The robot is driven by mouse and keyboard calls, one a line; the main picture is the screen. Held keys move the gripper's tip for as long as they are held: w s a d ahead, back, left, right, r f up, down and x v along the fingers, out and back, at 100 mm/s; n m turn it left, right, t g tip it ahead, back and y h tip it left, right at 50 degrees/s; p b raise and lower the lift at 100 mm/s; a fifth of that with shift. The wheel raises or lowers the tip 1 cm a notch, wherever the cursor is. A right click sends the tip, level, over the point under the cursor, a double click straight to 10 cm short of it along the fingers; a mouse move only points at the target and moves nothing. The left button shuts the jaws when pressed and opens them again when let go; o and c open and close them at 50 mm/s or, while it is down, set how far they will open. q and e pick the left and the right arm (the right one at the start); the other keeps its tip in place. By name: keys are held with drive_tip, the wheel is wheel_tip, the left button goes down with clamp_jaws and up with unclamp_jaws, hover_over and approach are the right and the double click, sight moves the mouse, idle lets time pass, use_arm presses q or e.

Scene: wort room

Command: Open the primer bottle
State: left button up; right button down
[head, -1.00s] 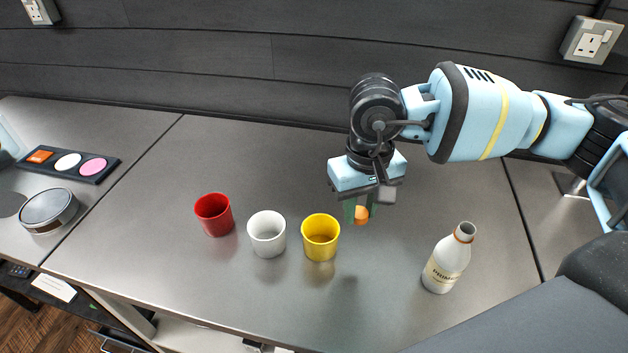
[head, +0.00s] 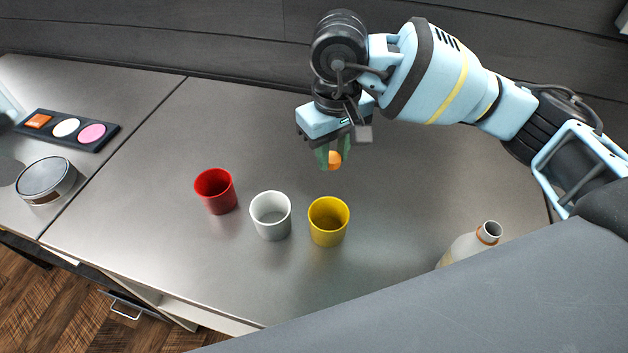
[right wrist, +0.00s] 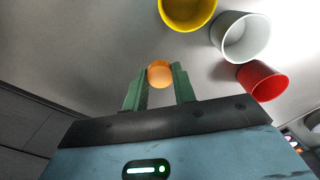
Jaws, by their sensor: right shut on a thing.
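The primer bottle (head: 462,248), white with an open brown-rimmed neck, stands on the worktop at the right. Its lower part is hidden behind a grey surface in front. My right gripper (head: 329,160) is shut on an orange cap (head: 335,159) and holds it in the air, behind the yellow cup and away from the bottle. In the right wrist view the cap (right wrist: 160,73) sits between the two green fingertips. My left gripper does not show.
A red cup (head: 215,191), a white cup (head: 271,216) and a yellow cup (head: 328,222) stand in a row on the worktop. A round tin (head: 47,181) and a dark strip with coloured discs (head: 68,130) lie at the left. The worktop behind the cups is clear.

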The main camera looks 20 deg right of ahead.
sight(325, 188)
drive_tip(key=shift+w+a+n, duration=0.25)
drive_tip(key=shift+a+n, duration=0.05)
drive_tip(key=shift+a, duration=0.15)
drive_tip(key=shift+f+p, duration=0.35)
drive_tip(key=shift+f, duration=4.7)
drive_tip(key=shift+f, duration=0.1)
drive_tip(key=shift+f, duration=0.15)
drive_tip(key=c, duration=1.1)
unclamp_jaws()
drive_tip(key=shift+c, duration=0.2)
wheel_tip(325, 188, up, 13)
drive_tip(key=shift+f, duration=0.2)
